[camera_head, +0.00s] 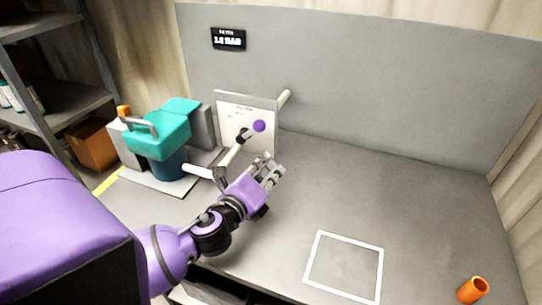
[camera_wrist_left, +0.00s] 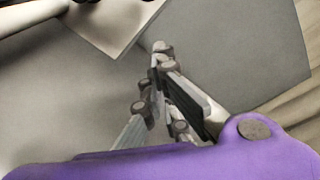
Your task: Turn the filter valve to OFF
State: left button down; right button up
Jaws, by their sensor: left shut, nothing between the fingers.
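The filter valve (camera_head: 245,134) shows in the head view as a dark fitting with a purple knob (camera_head: 259,126), in front of a white panel (camera_head: 231,112). A white pipe (camera_head: 199,171) runs to it from the teal-lidded filter unit (camera_head: 160,130). Which way its handle is set is too small to read. My left gripper (camera_head: 272,168) is shut and empty, in front of the panel, below and a little right of the knob, apart from it. In the left wrist view its fingers (camera_wrist_left: 163,75) point up over the grey bench, with nothing held. My right gripper is not in view.
A small black display (camera_head: 228,39) hangs on the grey back wall. A white square outline (camera_head: 315,265) marks the bench, with an orange cup (camera_head: 473,290) at the front right. The bench's middle and right are mostly clear. Shelves (camera_head: 55,106) stand at the left.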

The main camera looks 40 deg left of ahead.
aim_at(252, 131)
pick_arm(q)
jog(key=w, duration=0.7)
jog(key=shift+w+a+f, duration=0.2)
jog(key=shift+w+a, duration=0.15)
jog(key=shift+a, duration=0.05)
jog(key=shift+s+a+r+p, duration=0.25)
jog(key=shift+a+r+p, duration=0.25)
jog(key=shift+a, duration=0.25)
jog(key=shift+s+a+r+p, duration=0.25)
jog(key=shift+a+r+p, duration=0.2)
jog(key=shift+a, duration=0.3)
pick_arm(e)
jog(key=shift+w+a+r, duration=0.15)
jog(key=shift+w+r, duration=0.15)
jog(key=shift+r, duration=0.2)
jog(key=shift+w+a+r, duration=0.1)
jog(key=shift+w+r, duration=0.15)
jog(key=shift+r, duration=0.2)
pick_arm(q)
jog(key=shift+w, duration=0.1)
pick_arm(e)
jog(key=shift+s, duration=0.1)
